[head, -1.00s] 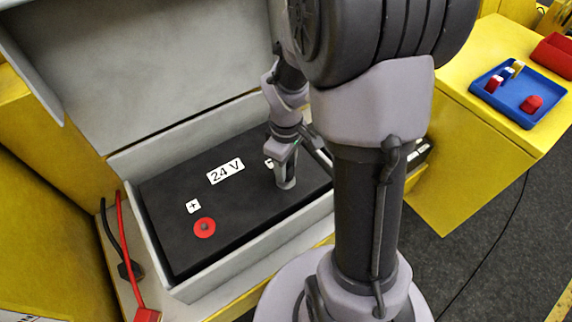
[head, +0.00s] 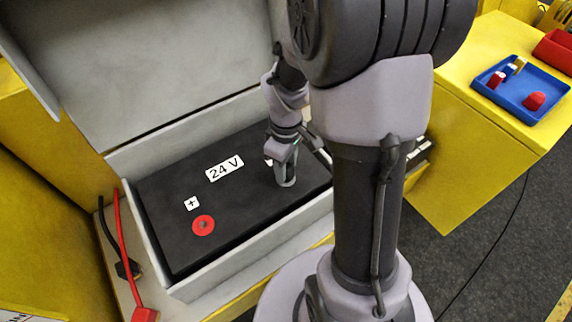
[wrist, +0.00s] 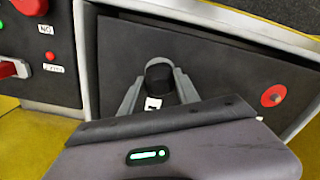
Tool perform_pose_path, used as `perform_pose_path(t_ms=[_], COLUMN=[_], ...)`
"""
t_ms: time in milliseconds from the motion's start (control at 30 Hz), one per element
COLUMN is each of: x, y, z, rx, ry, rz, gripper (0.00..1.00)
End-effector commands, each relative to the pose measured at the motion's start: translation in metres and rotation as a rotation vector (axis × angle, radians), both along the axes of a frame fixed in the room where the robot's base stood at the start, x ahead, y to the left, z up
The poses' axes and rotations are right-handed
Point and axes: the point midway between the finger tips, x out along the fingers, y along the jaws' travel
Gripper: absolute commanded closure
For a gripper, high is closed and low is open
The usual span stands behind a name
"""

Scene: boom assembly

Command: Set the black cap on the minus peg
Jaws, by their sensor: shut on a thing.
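The black battery (head: 245,215) lies in an open grey box, with a "24 V" label and a plus label. The plus terminal (head: 203,225) has a red ring and also shows in the wrist view (wrist: 274,96). My gripper (head: 286,182) points down at the battery's right part. In the wrist view my gripper (wrist: 158,82) is shut on the black cap (wrist: 160,74), which sits between the fingertips. A white label (wrist: 153,103), partly hidden, lies just beside it. The minus peg is hidden, and I cannot tell whether the cap touches it.
The box's grey lid (head: 150,70) stands open behind the battery. Black and red cables (head: 122,245) hang at the left. A blue tray (head: 512,105) with small red and other parts sits on the yellow bench at right. A control panel (wrist: 35,55) shows in the wrist view.

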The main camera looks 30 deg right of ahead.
Motion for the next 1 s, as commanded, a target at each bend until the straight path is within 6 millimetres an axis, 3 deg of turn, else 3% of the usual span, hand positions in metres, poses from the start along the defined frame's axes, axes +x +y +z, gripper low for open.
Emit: perform_pose_path(t_ms=[500,1000], x=[0.0,0.0], y=[0.0,0.0], z=[0.0,-0.014], rx=[0.0,0.0], ry=[0.0,0.0], rz=[0.0,0.0], gripper=[1.0,1.0])
